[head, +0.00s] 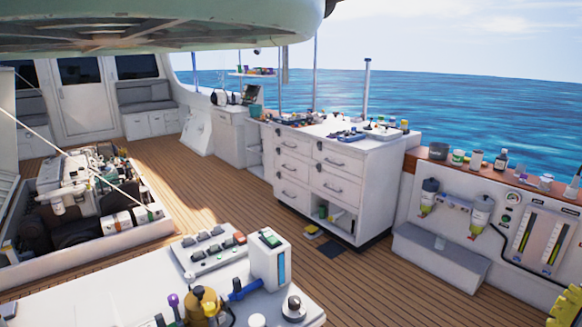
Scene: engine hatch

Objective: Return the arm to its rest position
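My arm and my gripper do not show in the head view, so how they stand cannot be seen. The engine (85,185) sits in the open hatch at the left, inside a raised white hatch frame (95,246).
A white worktop (120,300) with bottles and a switch panel fills the near left. A white drawer cabinet (330,183) stands mid-deck, its top crowded. A low grey box (440,258) lies along the right wall. Open wooden deck (210,190) runs between hatch and cabinet.

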